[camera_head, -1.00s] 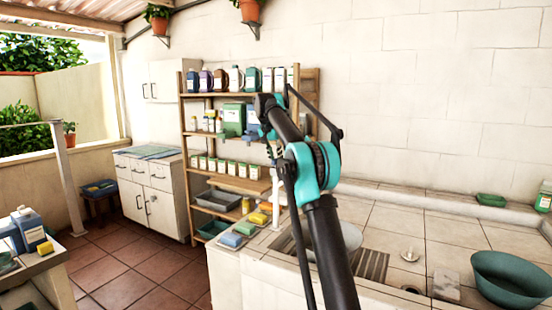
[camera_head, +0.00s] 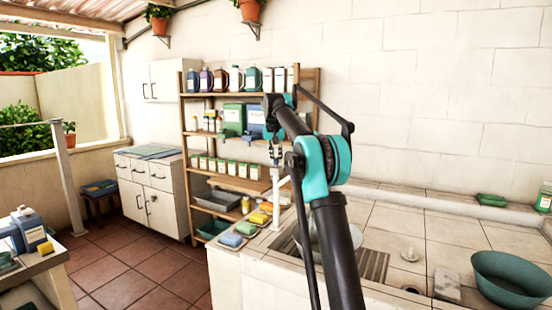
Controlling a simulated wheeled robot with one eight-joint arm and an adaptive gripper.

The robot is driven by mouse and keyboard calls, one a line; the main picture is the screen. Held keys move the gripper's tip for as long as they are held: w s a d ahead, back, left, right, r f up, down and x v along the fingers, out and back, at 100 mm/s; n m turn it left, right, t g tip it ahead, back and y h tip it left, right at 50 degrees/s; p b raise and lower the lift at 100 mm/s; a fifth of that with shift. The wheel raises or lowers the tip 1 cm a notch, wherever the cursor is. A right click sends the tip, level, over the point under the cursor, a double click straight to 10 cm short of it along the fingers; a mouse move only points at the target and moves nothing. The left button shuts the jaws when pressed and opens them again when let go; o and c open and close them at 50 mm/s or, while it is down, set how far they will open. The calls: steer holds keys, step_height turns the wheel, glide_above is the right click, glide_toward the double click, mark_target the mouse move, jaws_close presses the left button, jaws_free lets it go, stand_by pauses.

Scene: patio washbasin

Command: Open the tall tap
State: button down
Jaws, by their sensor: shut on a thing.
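The tall tap (camera_head: 277,200) shows as a slim pale upright post at the left end of the tiled counter, by the basin. My gripper (camera_head: 275,155) is small and dark in this view and points down at the top of the tap. It is shut on the tap's upper part. The handle itself is too small and too covered to make out, so I cannot tell how far it is turned. My arm crosses in front of the basin (camera_head: 350,236) and hides part of it.
Sponges and soap bars (camera_head: 232,240) lie on the counter's left edge. A green bowl (camera_head: 508,279) stands at the right. A wooden shelf (camera_head: 225,180) with bottles and boxes stands close behind the tap. The tiled counter (camera_head: 450,230) is mostly clear mid-right.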

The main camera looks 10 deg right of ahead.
steer(key=n+y, duration=0.1)
steer(key=n, duration=0.1)
steer(key=n+y, duration=0.1)
steer(key=n, duration=0.4)
steer(key=shift+d+y, duration=0.25)
steer(key=shift+y, duration=0.15)
steer(key=n+y, duration=0.1)
steer(key=n, duration=0.2)
steer(key=n+g+y, duration=0.1)
steer(key=n, duration=0.2)
steer(key=shift+w+d+n, duration=0.1)
steer(key=shift+n, duration=0.3)
steer(key=shift+g, duration=0.3)
steer(key=c, duration=1.5)
jaws_free()
steer(key=s+d+r, duration=0.4)
steer(key=s+d, duration=0.4)
steer(key=d, duration=0.3)
steer(key=shift+d+r, duration=0.2)
steer(key=shift+r, duration=0.1)
